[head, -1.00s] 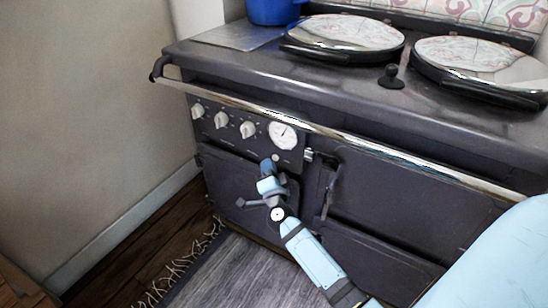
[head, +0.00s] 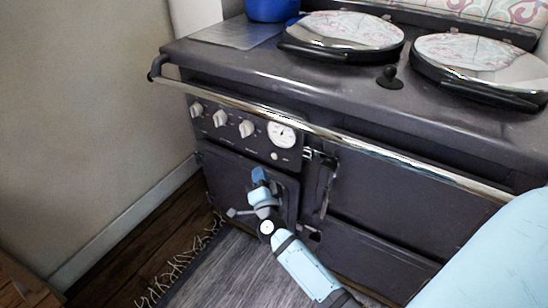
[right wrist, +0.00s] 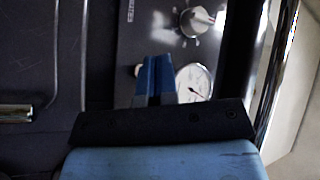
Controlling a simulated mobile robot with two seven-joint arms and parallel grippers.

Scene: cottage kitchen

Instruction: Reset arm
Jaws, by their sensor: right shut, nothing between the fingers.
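My right gripper (head: 260,176) is in front of the dark stove (head: 390,215), near its lower left oven door, below the round dial. It is shut and empty. In the right wrist view its blue fingers (right wrist: 157,78) are together, with the stove's control panel, a white knob (right wrist: 197,22) and the round dial (right wrist: 194,82) behind them. My right arm reaches up from the lower middle of the head view. My left gripper is not in view.
A chrome rail (head: 330,132) runs along the stove's front edge, above my gripper. Two round hob lids (head: 340,30) and a blue pot (head: 270,8) are on top. A fringed grey rug (head: 235,272) lies on the floor. A wall stands at left.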

